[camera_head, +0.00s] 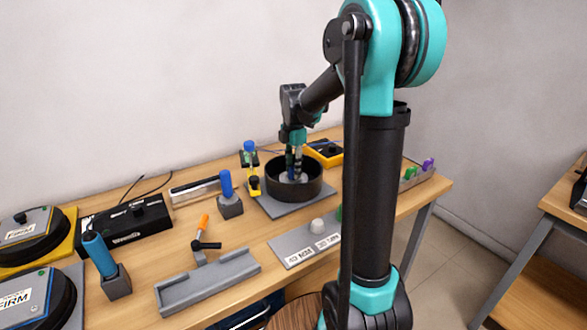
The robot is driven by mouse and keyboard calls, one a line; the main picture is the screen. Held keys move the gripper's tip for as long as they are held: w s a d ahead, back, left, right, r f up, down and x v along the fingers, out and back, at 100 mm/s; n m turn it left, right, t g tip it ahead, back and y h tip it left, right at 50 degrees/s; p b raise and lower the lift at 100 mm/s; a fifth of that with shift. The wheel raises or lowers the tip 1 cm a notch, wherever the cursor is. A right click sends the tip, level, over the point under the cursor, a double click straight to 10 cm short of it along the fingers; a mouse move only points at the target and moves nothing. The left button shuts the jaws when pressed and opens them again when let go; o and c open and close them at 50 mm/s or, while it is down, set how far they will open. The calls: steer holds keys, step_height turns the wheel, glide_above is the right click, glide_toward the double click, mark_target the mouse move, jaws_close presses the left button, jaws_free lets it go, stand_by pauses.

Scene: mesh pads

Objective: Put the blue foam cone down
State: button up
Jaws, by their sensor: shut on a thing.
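My gripper (294,162) points down into a round black bowl (315,190) at the back middle of the table. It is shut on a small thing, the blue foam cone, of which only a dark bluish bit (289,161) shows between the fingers. The cone's outline and tip are too small to make out. The fingertips are inside the bowl's rim, above a pale grey round part in its middle. I cannot tell whether the cone touches that part.
The bowl stands on a grey plate. A yellow box (330,150) is behind. A grey labelled plate (290,250) and an empty grey tray (208,284) lie in front.

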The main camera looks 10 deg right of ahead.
steer(key=shift+f, duration=0.1)
steer(key=o, duration=0.9)
step_height(320, 180, up, 12)
steer(key=shift+r, duration=0.15)
